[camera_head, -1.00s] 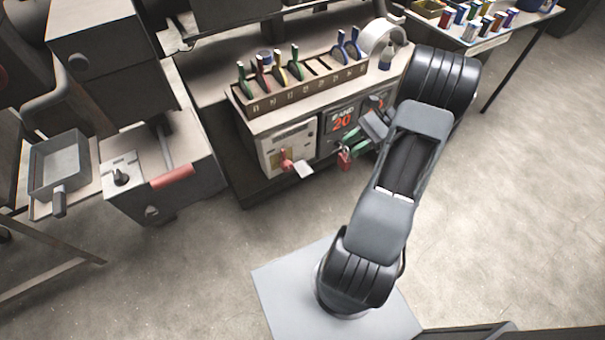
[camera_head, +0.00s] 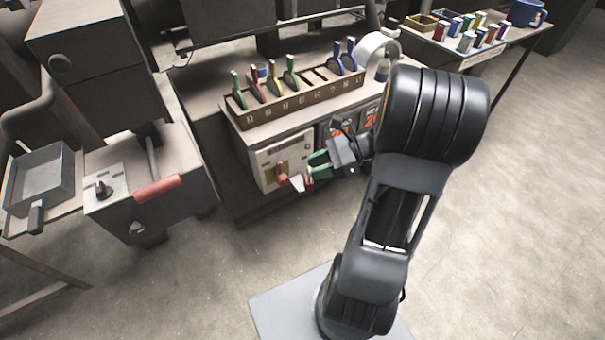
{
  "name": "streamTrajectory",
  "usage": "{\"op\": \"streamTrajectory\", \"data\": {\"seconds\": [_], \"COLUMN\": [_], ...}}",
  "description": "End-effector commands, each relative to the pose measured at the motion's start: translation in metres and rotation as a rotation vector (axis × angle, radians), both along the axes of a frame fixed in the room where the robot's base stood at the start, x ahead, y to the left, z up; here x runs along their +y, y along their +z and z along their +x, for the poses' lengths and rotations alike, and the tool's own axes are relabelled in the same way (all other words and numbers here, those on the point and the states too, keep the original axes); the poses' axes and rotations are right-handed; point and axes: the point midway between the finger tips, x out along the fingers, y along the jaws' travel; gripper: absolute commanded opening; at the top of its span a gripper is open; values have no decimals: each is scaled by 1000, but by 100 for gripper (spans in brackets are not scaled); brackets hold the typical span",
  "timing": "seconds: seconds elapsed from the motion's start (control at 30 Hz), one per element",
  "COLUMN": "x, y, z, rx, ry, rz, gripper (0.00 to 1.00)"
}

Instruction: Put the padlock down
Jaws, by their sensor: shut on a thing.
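The small red padlock (camera_head: 308,184) is at the tips of my gripper (camera_head: 315,167), whose green fingers are shut on it. My gripper reaches in from the right and holds the padlock in front of the bench's front panel, just right of a red handle (camera_head: 282,173) with a pale tag (camera_head: 297,183). The padlock is small, and its shackle is hard to make out. I cannot tell whether it touches the tag or the handle.
A grey box with a red lever (camera_head: 157,188) stands to the left. The floor at right is clear.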

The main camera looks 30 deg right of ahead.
Motion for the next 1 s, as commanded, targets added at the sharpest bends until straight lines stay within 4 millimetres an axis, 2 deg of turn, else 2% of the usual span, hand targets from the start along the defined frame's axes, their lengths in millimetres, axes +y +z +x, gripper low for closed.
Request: {"op": "streamTrajectory", "data": {"seconds": [0.03,0.2,0.4,0.6,0.83,1.0], "x": [-2,-12,-18,-22,-23,-23], "y": [-9,-28,-60,-74,-81,-103], "z": [13,55,83,96,102,106], "rx": [1,-1,2,-1,-1,3], "ry": [6,4,2,1,1,2], "rz": [1,1,2,0,0,2], "gripper": [0,0,0,0,0,0]}}
